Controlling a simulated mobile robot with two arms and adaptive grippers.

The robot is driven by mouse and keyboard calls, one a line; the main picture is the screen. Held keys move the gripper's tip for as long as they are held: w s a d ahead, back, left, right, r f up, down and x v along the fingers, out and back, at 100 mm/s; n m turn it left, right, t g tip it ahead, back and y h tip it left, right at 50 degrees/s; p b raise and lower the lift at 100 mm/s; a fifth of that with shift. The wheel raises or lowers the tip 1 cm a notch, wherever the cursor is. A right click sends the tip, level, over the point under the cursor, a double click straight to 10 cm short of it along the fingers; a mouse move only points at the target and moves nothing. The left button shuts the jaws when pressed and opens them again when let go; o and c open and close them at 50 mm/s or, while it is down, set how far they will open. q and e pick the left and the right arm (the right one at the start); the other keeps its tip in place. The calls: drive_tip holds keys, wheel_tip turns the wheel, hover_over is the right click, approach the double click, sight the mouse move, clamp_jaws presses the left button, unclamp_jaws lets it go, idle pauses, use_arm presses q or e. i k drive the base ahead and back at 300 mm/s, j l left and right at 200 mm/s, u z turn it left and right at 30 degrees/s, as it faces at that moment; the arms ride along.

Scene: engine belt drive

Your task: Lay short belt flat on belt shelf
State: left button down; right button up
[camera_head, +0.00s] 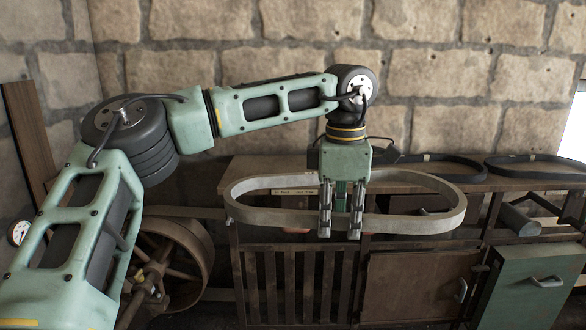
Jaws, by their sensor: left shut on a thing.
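A pale grey looped belt (436,224), which I take to be the short belt, hangs level as a long oval in front of the wooden shelf top (262,166). My left gripper (340,232) points down and is shut on the belt's near side, around the middle of its length. The belt's far side passes behind the gripper and overlaps the shelf's front edge in the picture. I cannot tell whether it touches the shelf. My right gripper is not in view.
Two dark belts lie on the shelf top at the right, one behind the pale belt (440,158) and one farther right (540,160). A slatted wooden front and a green drawer (530,285) are below. A spoked wheel (175,262) stands at the left. A stone wall is behind.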

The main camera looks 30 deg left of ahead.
sight(293, 170)
drive_tip(key=i+j, duration=1.5)
drive_tip(key=i, duration=0.15)
